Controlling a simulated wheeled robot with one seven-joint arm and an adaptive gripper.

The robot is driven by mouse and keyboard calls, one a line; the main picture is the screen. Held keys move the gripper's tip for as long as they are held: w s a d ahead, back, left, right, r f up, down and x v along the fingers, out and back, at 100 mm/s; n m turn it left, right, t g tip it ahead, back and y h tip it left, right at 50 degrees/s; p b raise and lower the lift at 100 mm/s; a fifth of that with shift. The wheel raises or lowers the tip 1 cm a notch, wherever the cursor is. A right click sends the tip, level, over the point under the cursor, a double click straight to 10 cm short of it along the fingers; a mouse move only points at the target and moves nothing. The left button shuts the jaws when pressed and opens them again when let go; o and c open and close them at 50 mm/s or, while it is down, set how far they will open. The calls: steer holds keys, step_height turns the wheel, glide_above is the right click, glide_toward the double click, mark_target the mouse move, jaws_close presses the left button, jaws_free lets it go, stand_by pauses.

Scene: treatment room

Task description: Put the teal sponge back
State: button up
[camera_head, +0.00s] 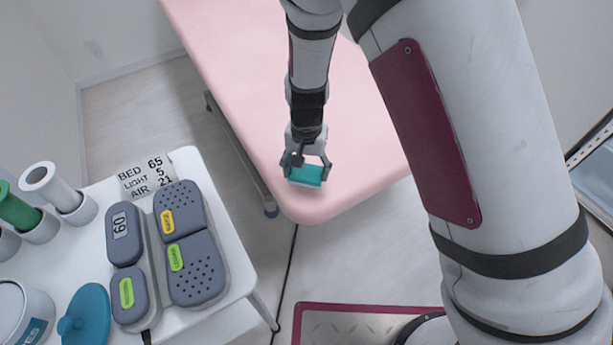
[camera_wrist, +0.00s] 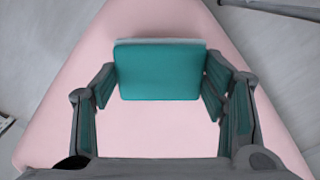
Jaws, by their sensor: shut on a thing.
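The teal sponge (camera_head: 306,175) is a small flat block with a pale layer along one edge. My gripper (camera_head: 306,168) is shut on it, with one finger at each side, over the end of the pink bed. In the wrist view the sponge (camera_wrist: 160,71) sits between the two fingertips (camera_wrist: 159,90) with the pink surface behind it. I cannot tell how high the sponge is above the bed.
The pink bed (camera_head: 250,80) has a rounded near end. A white side table (camera_head: 235,265) at the left carries grey handsets (camera_head: 185,240), a sign (camera_head: 145,177), rolls in holders (camera_head: 50,188) and a teal lid (camera_head: 86,315). A maroon-edged mat (camera_head: 350,325) lies on the floor.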

mark_target(307, 172)
steer(key=shift+f+b, duration=0.45)
steer(key=shift+f, duration=1.15)
steer(key=shift+f, duration=0.15)
steer(key=o, duration=1.4)
steer(key=shift+o, duration=0.2)
step_height(307, 172, up, 11)
steer(key=p, duration=0.3)
steer(key=shift+r, duration=0.7)
